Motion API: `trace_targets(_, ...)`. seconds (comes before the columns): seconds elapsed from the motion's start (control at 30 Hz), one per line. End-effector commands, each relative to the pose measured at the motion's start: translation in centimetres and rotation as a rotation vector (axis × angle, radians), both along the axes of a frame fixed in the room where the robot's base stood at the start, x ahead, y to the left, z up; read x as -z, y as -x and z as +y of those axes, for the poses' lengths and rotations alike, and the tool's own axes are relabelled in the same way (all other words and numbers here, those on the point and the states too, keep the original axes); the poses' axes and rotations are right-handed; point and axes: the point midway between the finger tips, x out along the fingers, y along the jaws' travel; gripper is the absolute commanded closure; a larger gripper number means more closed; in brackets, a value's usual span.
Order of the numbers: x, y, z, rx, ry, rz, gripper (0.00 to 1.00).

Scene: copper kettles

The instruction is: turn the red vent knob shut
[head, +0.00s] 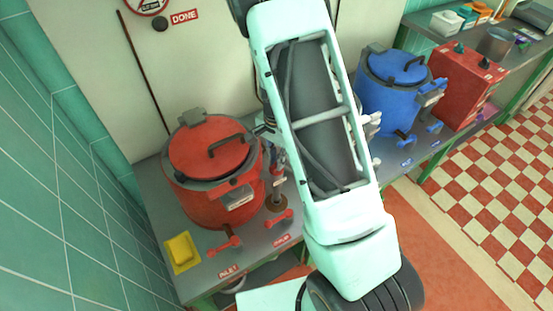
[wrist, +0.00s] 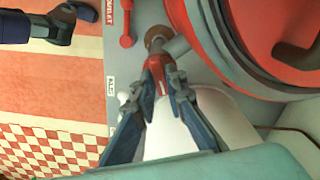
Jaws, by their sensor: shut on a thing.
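The red kettle (head: 215,165) with its closed red lid stands at the left of the counter in the head view; its side also fills the upper right of the wrist view (wrist: 215,50). In the wrist view my gripper (wrist: 161,80) is shut on a small red part with a pale stripe (wrist: 158,68), which I take for the red vent knob, beside a pipe with a brown end. The fingers cover much of it, so its turn angle is hard to tell. In the head view my arm hides most of the gripper beside the kettle.
A blue kettle (head: 388,90) and a red box (head: 462,82) stand to the right. A tiled wall borders the left.

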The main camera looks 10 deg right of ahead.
Motion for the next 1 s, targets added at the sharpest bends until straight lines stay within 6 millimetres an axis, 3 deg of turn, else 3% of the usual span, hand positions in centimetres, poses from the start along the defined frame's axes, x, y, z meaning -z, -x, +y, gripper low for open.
trace_targets(0.5,-0.08,0.02,0.02,0.337,0.001,0.001,1.00)
trace_targets(1.0,-0.03,-0.02,0.03,0.404,-0.001,0.000,1.00)
